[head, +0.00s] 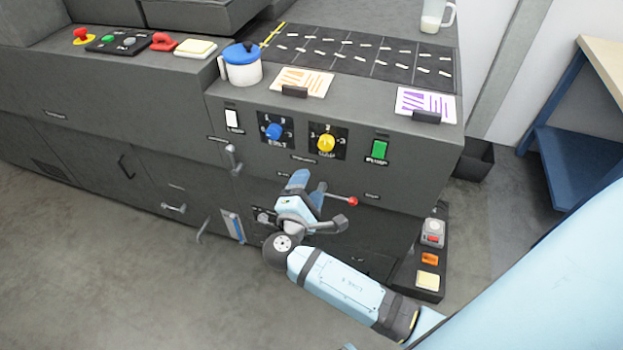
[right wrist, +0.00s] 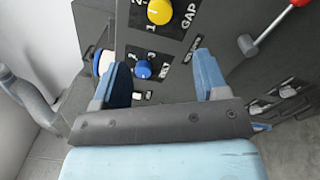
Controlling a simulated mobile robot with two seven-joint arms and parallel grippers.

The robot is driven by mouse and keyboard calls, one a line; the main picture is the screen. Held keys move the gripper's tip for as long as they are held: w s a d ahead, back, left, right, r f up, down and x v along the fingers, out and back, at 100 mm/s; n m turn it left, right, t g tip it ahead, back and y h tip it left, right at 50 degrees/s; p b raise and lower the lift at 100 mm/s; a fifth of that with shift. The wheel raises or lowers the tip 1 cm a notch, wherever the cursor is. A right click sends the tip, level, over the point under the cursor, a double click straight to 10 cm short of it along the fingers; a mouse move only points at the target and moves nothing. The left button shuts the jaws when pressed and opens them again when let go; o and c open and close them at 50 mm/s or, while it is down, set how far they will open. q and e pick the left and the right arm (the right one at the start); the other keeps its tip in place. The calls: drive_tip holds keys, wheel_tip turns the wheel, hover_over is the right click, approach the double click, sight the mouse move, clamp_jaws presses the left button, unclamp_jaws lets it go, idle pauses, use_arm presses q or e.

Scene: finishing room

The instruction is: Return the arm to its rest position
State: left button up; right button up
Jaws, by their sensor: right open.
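My right arm reaches in from the lower right of the head view. Its gripper (head: 309,187) is in front of the machine's front panel, below the blue and yellow knobs. In the right wrist view the two blue fingers (right wrist: 160,78) stand apart with nothing between them that they hold. The blue knob (right wrist: 143,70) shows beyond the gap between the fingers. It also shows in the head view (head: 273,131). My left gripper is not in view.
The yellow knob (head: 326,142), green switch (head: 379,149) and red-tipped lever (head: 352,201) are on the machine front. A blue-lidded jug (head: 241,66) stands on its top. A control box (head: 428,262) sits at the right. Floor at the left is clear.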

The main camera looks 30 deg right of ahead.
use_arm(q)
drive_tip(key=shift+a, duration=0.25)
use_arm(e)
drive_tip(key=shift+f, duration=0.1)
drive_tip(key=s+a+f+m+g+y, duration=0.1)
drive_tip(key=s+a+f+m+y, duration=0.2)
drive_tip(key=s+f+y, duration=0.35)
drive_tip(key=s+a+f+m+g+y, duration=0.1)
drive_tip(key=s+a+f+m+y, duration=0.2)
drive_tip(key=s+f+y, duration=0.4)
drive_tip(key=s+a+r+m+t+y, duration=0.1)
drive_tip(key=s+m+y, duration=0.3)
drive_tip(key=m, duration=0.1)
use_arm(q)
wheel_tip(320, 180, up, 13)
drive_tip(key=p, duration=1.5)
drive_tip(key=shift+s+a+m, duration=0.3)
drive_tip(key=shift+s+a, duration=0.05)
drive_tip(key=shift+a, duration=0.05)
use_arm(e)
wheel_tip(320, 180, up, 13)
drive_tip(key=shift+s+d+f, duration=0.15)
drive_tip(key=shift+s+d, duration=0.1)
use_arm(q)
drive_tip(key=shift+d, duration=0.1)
